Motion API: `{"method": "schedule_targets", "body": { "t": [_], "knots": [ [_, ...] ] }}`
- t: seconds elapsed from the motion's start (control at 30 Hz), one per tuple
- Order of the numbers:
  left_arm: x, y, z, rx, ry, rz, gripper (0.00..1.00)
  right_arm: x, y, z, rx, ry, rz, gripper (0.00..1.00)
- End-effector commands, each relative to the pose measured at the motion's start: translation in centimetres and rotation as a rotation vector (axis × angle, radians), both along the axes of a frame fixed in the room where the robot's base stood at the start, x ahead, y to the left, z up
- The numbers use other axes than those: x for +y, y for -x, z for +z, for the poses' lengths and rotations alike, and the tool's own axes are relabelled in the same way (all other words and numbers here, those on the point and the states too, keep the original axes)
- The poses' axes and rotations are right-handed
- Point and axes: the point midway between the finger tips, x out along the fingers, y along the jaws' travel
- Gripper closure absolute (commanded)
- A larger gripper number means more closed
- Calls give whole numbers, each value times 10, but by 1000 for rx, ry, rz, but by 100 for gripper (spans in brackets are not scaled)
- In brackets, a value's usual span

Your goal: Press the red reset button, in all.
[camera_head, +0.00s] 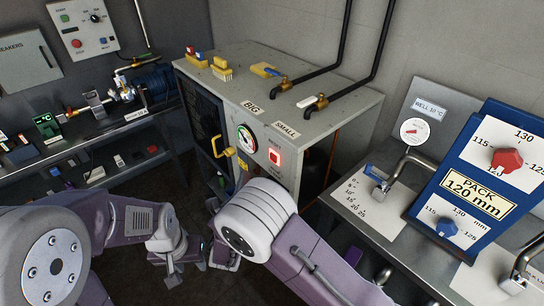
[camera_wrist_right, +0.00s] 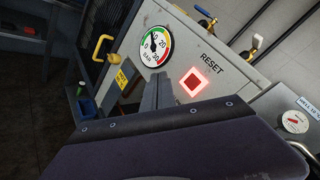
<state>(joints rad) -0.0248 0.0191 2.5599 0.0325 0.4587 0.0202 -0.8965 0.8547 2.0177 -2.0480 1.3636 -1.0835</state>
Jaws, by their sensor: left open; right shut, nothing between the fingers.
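The red reset button (camera_head: 275,157) sits in a pale, glowing square frame on the front of the grey cabinet, under a RESET label. In the right wrist view the button (camera_wrist_right: 193,84) is lit and uncovered. My right gripper (camera_wrist_right: 158,92) is shut and empty, its tips pointing toward the cabinet front, left of the button and below the gauge. Whether it touches the panel I cannot tell. In the head view its fingers are mostly hidden by my wrist. My left gripper (camera_head: 173,266) is open and empty, low in front of the cabinet, away from the button.
A round pressure gauge (camera_head: 247,139) is left of the button, with a yellow handle (camera_head: 225,148) further left. Pipes with brass valves (camera_head: 317,103) stand on the cabinet. A bench with a blue PACK 120 mm board (camera_head: 477,190) is on the right.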

Motion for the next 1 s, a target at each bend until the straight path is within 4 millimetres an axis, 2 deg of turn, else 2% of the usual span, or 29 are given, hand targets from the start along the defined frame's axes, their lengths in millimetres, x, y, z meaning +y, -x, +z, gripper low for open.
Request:
{"method": "schedule_targets", "body": {
  "t": [0.13, 0.47, 1.0],
  "knots": [
    [0, 0, -1, 0, 0, 0, 58, 7, 0, 0, -8, 14, 23, 100],
    [0, 0, -1, 0, 0, 0, 58, 3, -2, 0, -7, 13, 20, 100],
    [0, 0, -7, 0, 0, 0, 58, -55, -44, -1, -6, 11, 15, 100]
  ]
}}
